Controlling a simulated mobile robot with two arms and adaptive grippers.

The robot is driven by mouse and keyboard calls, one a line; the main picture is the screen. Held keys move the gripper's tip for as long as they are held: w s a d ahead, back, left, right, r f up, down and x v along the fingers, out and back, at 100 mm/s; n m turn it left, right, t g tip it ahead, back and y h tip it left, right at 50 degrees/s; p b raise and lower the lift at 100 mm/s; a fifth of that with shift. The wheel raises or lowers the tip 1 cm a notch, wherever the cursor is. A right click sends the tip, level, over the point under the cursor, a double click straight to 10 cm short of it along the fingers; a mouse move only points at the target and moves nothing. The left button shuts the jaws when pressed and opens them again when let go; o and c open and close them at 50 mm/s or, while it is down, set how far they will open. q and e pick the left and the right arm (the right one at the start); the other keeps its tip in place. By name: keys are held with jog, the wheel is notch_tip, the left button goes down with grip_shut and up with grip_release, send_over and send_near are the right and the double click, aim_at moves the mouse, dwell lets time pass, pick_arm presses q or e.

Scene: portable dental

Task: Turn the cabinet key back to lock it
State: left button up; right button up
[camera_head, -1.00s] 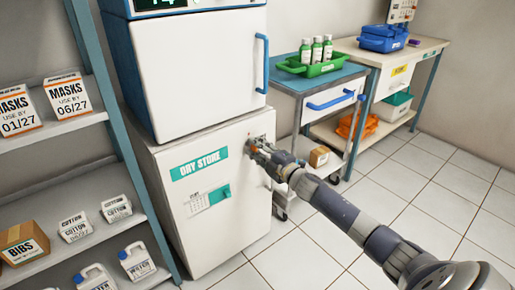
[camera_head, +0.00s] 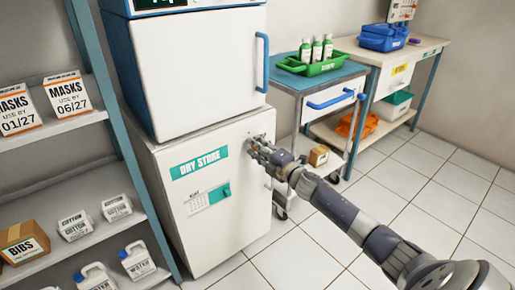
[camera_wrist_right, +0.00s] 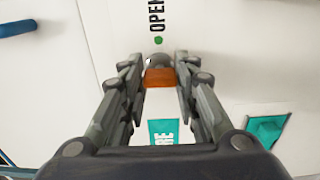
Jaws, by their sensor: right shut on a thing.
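The white cabinet labelled DRY STORE (camera_head: 235,225) stands under a white unit, and its door looks closed. My right gripper (camera_head: 254,148) is at the upper right of the cabinet door. In the right wrist view, the fingers of my right gripper (camera_wrist_right: 161,80) are shut on the orange key (camera_wrist_right: 160,78), one on each side. A round grey lock part (camera_wrist_right: 158,60) shows just beyond the key. A green dot and the word OPEN (camera_wrist_right: 157,18) are on the door beyond it. In the head view the fingers hide the key. My left gripper is not in view.
A shelf rack (camera_head: 135,185) with boxes and bottles stands at the left. A blue-topped cart (camera_head: 345,73) with a green tray (camera_head: 318,67) stands right of the cabinet. A white-topped bench (camera_head: 430,45) stands farther right. The tiled floor at the right is clear.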

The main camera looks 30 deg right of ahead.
jog(key=o, duration=1.1)
jog(key=shift+a, duration=0.1)
jog(key=shift+c, duration=0.2)
jog(key=shift+s, duration=0.1)
jog(key=s+d, duration=0.1)
jog(key=s, duration=1)
jog(key=shift+s, duration=0.4)
